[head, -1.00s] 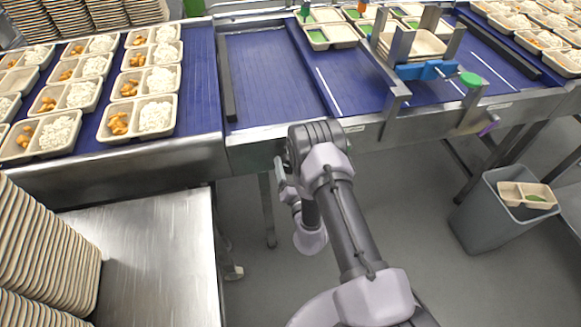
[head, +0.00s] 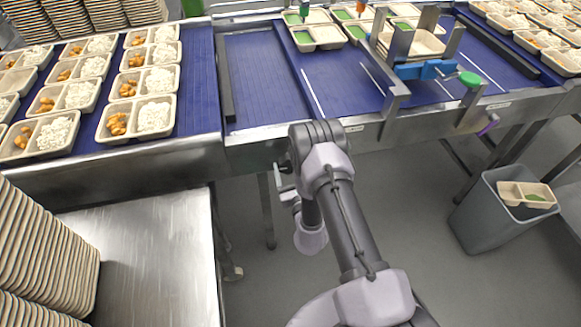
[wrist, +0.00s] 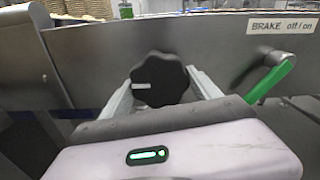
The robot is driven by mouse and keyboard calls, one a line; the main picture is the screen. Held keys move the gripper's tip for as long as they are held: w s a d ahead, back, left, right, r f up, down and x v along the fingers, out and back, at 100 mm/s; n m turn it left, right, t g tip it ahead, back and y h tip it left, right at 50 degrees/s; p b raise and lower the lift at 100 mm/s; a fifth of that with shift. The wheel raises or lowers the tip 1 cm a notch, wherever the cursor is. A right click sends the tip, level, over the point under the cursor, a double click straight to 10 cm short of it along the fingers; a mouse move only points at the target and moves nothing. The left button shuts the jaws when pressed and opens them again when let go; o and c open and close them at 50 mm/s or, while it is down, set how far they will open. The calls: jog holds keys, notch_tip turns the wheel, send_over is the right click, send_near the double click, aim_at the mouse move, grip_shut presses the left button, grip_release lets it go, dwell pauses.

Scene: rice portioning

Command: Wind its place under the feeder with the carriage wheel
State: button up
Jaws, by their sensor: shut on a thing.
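The carriage wheel, a black lobed knob with a white mark pointing left, shows in the wrist view (wrist: 160,80) on the grey front panel. My gripper (wrist: 160,97) is shut on it, one finger on each side. Two-compartment trays with green food (head: 319,37) stand on the blue belt at the back.
A green brake lever (wrist: 270,80) sits right of the wheel under a "BRAKE off / on" label (wrist: 281,25). A metal frame (head: 397,75) with a blue arm (head: 425,70) spans the belt. Rice trays (head: 137,116) fill the left belt. A grey bin (head: 487,218) stands right.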

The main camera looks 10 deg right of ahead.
dwell(0.4)
jog(key=o, duration=1.4)
jog(key=s+p, duration=1.2)
jog(key=p, duration=0.4)
